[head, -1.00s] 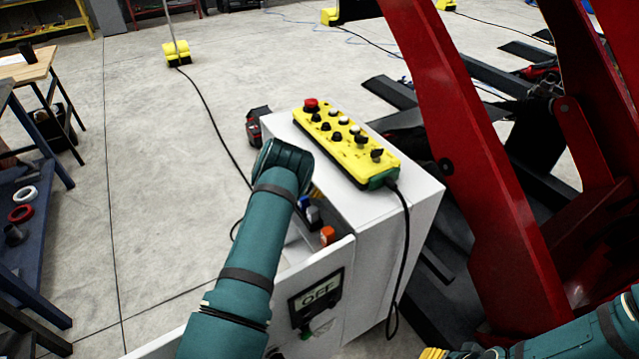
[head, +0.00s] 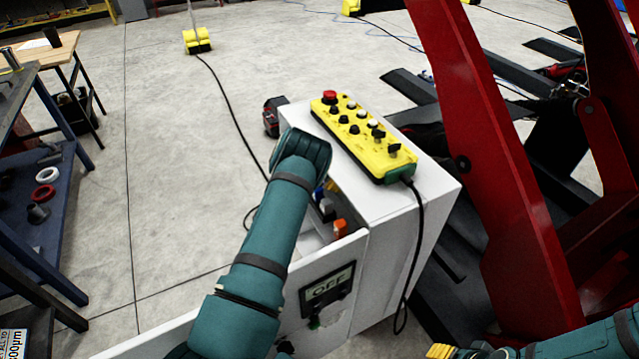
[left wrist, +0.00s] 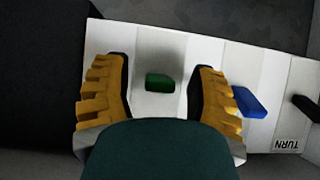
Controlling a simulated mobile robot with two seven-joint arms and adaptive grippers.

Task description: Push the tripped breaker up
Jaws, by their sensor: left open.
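The white cabinet (head: 432,225) stands in the middle of the head view with its door (head: 345,270) open. My left arm reaches over the door into it and hides my left gripper there. In the left wrist view my left gripper (left wrist: 165,82) is open, its yellow fingers on either side of a small green lever (left wrist: 159,82) on a pale panel (left wrist: 140,45). I cannot tell whether they touch it. A blue lever (left wrist: 249,102) sits just right of the fingers, with a black one (left wrist: 306,108) further right. Which is tripped is unclear. My right gripper (head: 440,351) barely shows at the bottom edge.
A yellow control box (head: 365,135) lies on the cabinet top, its black cable (head: 417,240) hanging down the side. An orange part (head: 340,227) shows inside the cabinet. A red machine frame (head: 490,170) stands close on the right. Open floor lies to the left.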

